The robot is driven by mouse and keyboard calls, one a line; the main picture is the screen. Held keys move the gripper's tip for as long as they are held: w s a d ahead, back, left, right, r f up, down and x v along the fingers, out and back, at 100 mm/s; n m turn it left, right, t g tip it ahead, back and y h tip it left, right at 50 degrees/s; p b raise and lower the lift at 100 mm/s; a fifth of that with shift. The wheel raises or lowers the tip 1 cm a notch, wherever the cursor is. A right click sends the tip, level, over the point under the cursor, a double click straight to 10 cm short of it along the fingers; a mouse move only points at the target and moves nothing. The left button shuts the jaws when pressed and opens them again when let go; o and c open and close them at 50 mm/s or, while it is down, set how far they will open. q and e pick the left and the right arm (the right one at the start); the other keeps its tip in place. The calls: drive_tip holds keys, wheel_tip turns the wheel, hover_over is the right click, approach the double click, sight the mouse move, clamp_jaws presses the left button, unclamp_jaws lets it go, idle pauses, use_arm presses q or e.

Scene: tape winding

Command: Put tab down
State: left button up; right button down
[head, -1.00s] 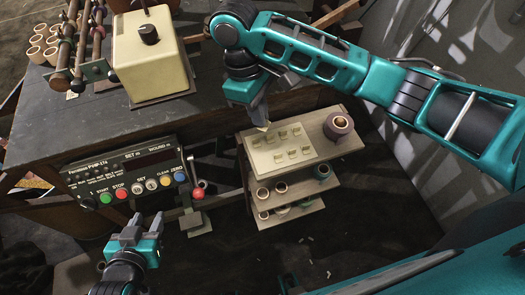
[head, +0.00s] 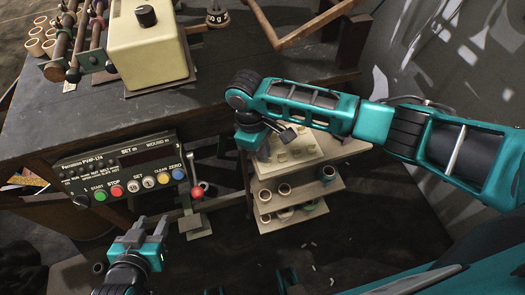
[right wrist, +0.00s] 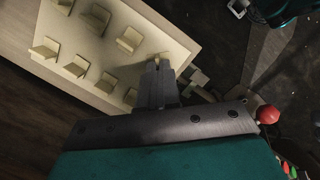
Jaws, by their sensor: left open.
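The pale tray (head: 312,147) sits on top of the small shelf unit, partly hidden under my right arm. In the right wrist view the tray (right wrist: 165,33) holds two rows of small beige tabs (right wrist: 76,66). The fingers of my right gripper (right wrist: 157,68) are close together at the tray's edge. A beige tab (right wrist: 160,56) shows at their tips, in line with the row farther from the other tabs' lower row. The fingers look shut on it; its contact with the tray is unclear. My left gripper (head: 149,231) is open and empty, below the control panel.
The control panel (head: 125,170) with coloured buttons hangs at the bench front. A red-knobbed lever (head: 197,191) stands between panel and shelves. Lower shelves (head: 290,197) hold several rolls. A cream machine (head: 147,50) stands on the dark bench (head: 215,85).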

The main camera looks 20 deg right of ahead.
use_arm(q)
drive_tip(key=shift+w+d+r, duration=0.1)
drive_tip(key=shift+w+r, duration=0.05)
drive_tip(key=shift+r, duration=0.15)
use_arm(e)
drive_tip(key=c, duration=1.4)
unclamp_jaws()
drive_tip(key=shift+o, duration=0.2)
use_arm(q)
drive_tip(key=shift+f, duration=0.1)
